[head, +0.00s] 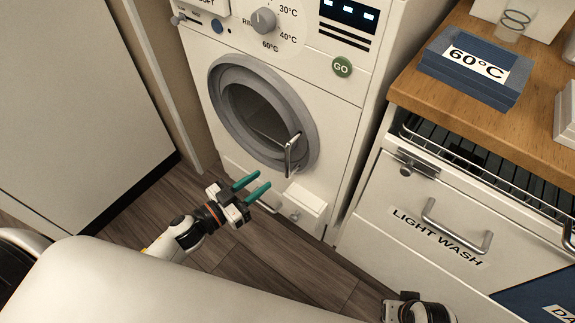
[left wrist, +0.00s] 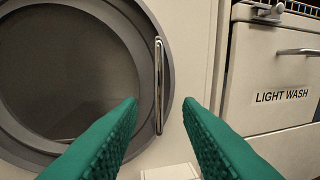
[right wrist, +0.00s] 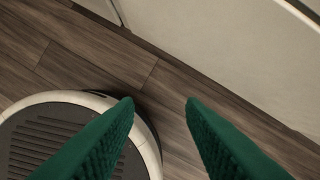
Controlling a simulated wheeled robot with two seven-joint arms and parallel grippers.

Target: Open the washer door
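The washer (head: 330,100) is a white machine with a round, grey-rimmed door (head: 219,100) that is shut. A metal bar handle (head: 290,155) stands upright on the door's right side. My left gripper (head: 255,187) is open and empty, in front of the washer, below and left of the handle in the head view. In the left wrist view the handle (left wrist: 159,88) shows between the two green fingers, beyond their tips and apart from them. My right gripper (right wrist: 160,103) is open and empty above the floor; in the head view its fingers are not visible.
A drawer front labelled LIGHT WASH (head: 450,205) with a bar handle is right of the washer. A wooden counter (head: 480,120) above it holds a blue 60°C box (head: 455,77). A small white box-like part (head: 303,200) juts out below the door. Wood floor (head: 280,265) lies in front.

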